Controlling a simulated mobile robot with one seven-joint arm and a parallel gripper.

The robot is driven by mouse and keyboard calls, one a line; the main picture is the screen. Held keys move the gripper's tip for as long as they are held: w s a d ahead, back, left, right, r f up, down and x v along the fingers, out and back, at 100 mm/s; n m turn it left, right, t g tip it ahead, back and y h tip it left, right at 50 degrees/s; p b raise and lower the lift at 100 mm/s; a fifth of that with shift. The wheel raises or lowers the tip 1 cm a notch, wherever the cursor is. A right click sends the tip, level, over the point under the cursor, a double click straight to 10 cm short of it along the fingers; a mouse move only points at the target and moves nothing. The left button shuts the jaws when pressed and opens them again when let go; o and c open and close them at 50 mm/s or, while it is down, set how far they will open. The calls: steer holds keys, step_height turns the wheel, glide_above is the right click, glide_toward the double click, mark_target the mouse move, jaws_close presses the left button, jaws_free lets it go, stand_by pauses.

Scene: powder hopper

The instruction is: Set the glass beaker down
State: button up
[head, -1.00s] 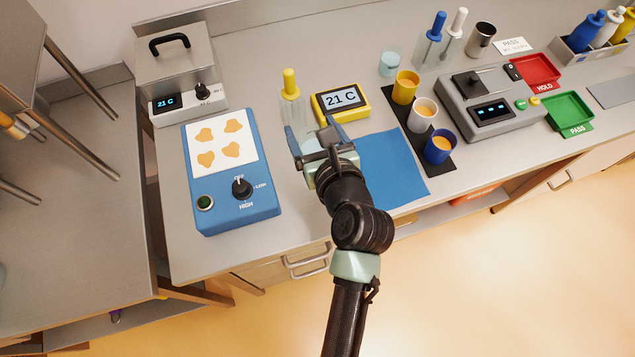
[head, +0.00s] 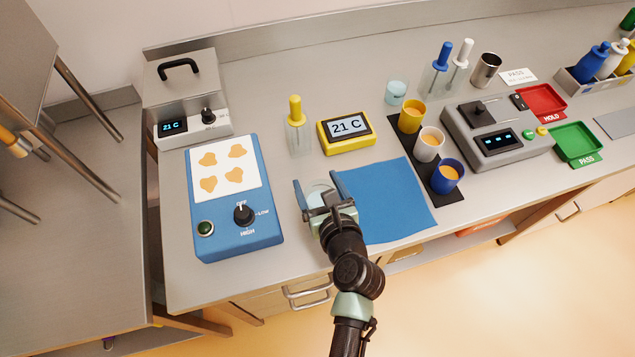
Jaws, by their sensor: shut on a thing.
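My gripper (head: 319,190) is over the counter between the blue hotplate (head: 240,235) and the blue mat (head: 390,205). Its two fingers are wide apart around a clear, pale glass beaker (head: 318,196), and it is shut on it. The beaker is small in view and partly hidden by the fingers and wrist. I cannot tell whether its base touches the counter.
Yellow, white and blue cups (head: 447,178) stand on a black strip to the right. The blue mat is bare.

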steer(key=shift+f, duration=0.1)
steer(key=o, duration=1.5)
steer(key=shift+c, duration=0.2)
steer(key=shift+r, duration=0.2)
steer(key=v, duration=1.2)
steer(key=w+r+n+t+h, duration=0.1)
steer(key=w+r+n+t, duration=0.35)
steer(key=r+n, duration=0.85)
steer(key=w+r+n+t+h, duration=0.15)
steer(key=w+r+n, duration=0.5)
steer(key=r, duration=1.15)
steer(key=s+a+r+n+t, duration=0.1)
steer(key=s+r+n+t, duration=0.2)
steer(key=r, duration=0.5)
steer(key=s+r+n+t+h, duration=0.1)
steer(key=s+r+n, duration=0.3)
steer(key=r, duration=0.5)
steer(key=s+a+r+n+t, duration=0.1)
steer(key=s+r+n+t, duration=0.2)
steer(key=r+n, duration=0.3)
step_height(320, 180, up, 3)
steer(key=shift+s+a+r+t+h, duration=0.25)
steer(key=shift+a+t+h, duration=0.15)
steer(key=shift+t, duration=0.4)
